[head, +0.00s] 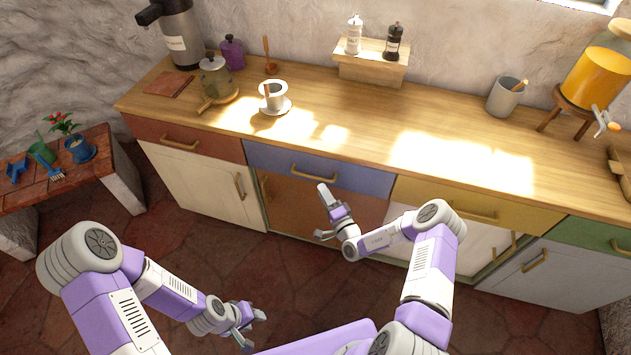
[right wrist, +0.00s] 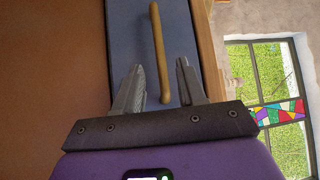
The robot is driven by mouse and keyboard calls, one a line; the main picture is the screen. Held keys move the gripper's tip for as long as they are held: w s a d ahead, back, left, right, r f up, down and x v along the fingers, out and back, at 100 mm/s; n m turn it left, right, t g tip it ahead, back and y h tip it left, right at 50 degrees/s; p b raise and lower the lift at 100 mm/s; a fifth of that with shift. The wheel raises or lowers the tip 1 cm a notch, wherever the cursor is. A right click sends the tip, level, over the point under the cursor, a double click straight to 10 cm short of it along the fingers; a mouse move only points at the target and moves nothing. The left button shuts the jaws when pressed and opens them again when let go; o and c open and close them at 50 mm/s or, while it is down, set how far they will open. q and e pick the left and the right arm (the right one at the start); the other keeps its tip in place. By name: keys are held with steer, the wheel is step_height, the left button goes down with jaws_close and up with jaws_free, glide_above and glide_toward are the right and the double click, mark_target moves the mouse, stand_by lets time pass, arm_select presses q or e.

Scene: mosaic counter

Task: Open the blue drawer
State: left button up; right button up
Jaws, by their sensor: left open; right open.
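The blue drawer (head: 352,174) is in the counter front, between a red-brown drawer and a yellow drawer, and looks closed. Its wooden handle (head: 314,174) runs along its front. In the right wrist view the blue front (right wrist: 138,40) and the handle (right wrist: 159,50) appear turned upright, straight ahead of the fingers. My right gripper (head: 322,210) is open just below and in front of the drawer. In its wrist view the fingertips (right wrist: 160,75) stand apart, with the handle's lower end in line between them; contact cannot be told. My left gripper (head: 248,325) is open and low, away from the counter.
Other fronts are a red-brown drawer (head: 190,140), a yellow drawer (head: 470,205) and a green drawer (head: 600,235), with cabinet doors below. The wooden countertop (head: 360,125) holds a cup (head: 273,95) on a saucer. A low bench (head: 110,170) with plants stands at left.

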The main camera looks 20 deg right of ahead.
steer(key=b+x, duration=0.1)
steer(key=x, duration=0.5)
steer(key=shift+a, duration=0.1)
steer(key=shift+c, duration=0.4)
jaws_close()
